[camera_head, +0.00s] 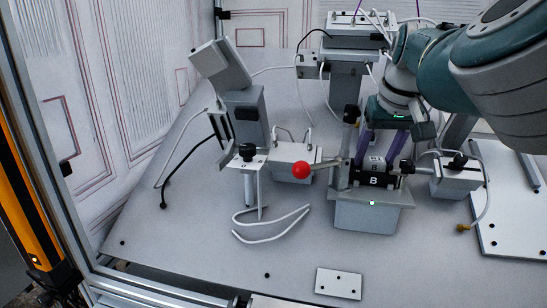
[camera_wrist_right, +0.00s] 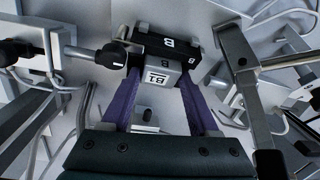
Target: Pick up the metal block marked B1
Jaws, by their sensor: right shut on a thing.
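The metal block marked B1 (camera_wrist_right: 160,76) is a small silver block with a white label, seen in the right wrist view. My right gripper (camera_wrist_right: 160,84) has its two purple fingers closed on the block's sides. In the head view my right gripper (camera_head: 376,159) reaches down from the upper right, and the metal block (camera_head: 376,163) shows between its fingertips. The block is right beside a black block marked B (camera_head: 373,180) on the fixture (camera_head: 368,213); I cannot tell whether it is lifted clear. My left gripper is not in view.
A lever with a red ball (camera_head: 301,170) stands left of the fixture. Clamps with black knobs flank the blocks closely. A grey box on a post (camera_head: 221,66) is at the left. A small white plate (camera_head: 338,283) lies in front, with free table around it.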

